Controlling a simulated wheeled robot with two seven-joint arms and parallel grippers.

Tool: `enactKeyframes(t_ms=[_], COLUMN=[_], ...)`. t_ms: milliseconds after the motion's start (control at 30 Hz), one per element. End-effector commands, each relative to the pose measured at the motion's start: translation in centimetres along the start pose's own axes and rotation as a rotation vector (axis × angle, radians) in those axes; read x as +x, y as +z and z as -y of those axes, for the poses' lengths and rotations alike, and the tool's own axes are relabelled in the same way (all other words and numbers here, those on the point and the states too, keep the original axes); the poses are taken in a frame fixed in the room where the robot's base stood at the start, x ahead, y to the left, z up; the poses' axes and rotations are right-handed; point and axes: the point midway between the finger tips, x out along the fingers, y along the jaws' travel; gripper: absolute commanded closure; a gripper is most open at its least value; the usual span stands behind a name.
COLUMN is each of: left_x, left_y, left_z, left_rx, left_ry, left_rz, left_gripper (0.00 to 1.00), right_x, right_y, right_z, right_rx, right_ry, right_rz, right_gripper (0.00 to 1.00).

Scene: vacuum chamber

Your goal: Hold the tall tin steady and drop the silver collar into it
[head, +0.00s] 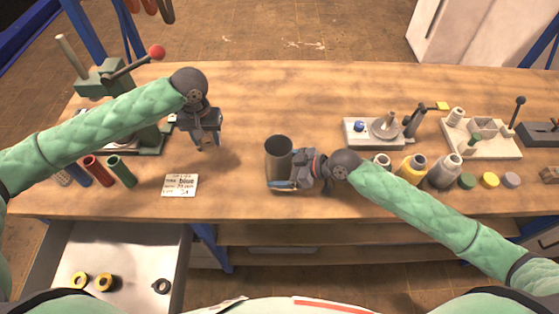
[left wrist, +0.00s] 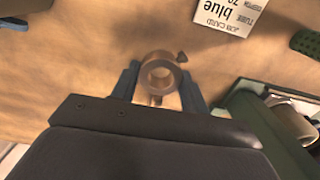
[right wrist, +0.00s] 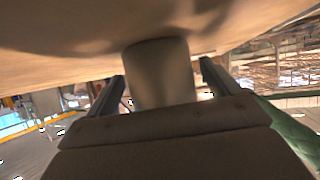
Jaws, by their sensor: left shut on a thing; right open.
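The tall tin (head: 279,160) stands upright on the bench, a dark open-topped cylinder. My right gripper (head: 281,184) is open with its fingers around the tin's near side. In the right wrist view the tin (right wrist: 160,75) stands between the spread fingers (right wrist: 160,82), with gaps on both sides. My left gripper (head: 201,146) is above the bench to the left of the tin, pointing down. In the left wrist view the fingers (left wrist: 160,88) are shut on the collar (left wrist: 147,76), a ring with a small side screw, looking brownish in this light. In the head view the collar is mostly hidden.
A job card reading "blue" (head: 180,185) lies left of the tin. A green press (head: 100,82) and coloured tubes (head: 120,170) stand at the left. Fixtures (head: 375,132) and bottles (head: 445,171) are at the right. An open drawer (head: 122,257) holds several rings.

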Motion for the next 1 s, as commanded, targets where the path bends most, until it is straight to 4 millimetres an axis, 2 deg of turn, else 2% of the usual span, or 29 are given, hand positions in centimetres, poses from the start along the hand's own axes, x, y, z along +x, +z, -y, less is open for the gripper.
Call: enactKeyframes(t_ms=[33, 200, 467, 567, 667, 1000], left_x=[0.0, 0.0, -0.6, -1.9, -4.0, -13.0], left_y=[0.0, 0.0, -0.1, 0.0, 0.2, 2.7], left_z=[0.0, 0.0, -0.7, -2.5, -5.0, -14.5], left_rx=[0.000, 0.000, 0.000, -0.001, -0.004, -0.004], left_ry=[0.000, 0.000, 0.005, 0.015, 0.027, 0.032], left_rz=[0.000, 0.000, -0.001, -0.001, 0.001, 0.007], left_gripper=[0.85, 0.85, 0.85, 0.85, 0.85, 0.85], right_x=[0.0, 0.0, 0.0, 0.0, 0.0, 0.0], right_y=[0.0, 0.0, 0.0, 0.0, 0.0, 0.0], right_z=[0.0, 0.0, 0.0, 0.0, 0.0, 0.0], right_rx=[0.000, 0.000, 0.000, 0.000, 0.000, 0.000], right_ry=[0.000, 0.000, 0.000, 0.000, 0.000, 0.000], right_rz=[0.000, 0.000, 0.000, 0.000, 0.000, 0.000], right_gripper=[0.12, 0.45, 0.46, 0.46, 0.46, 0.46])
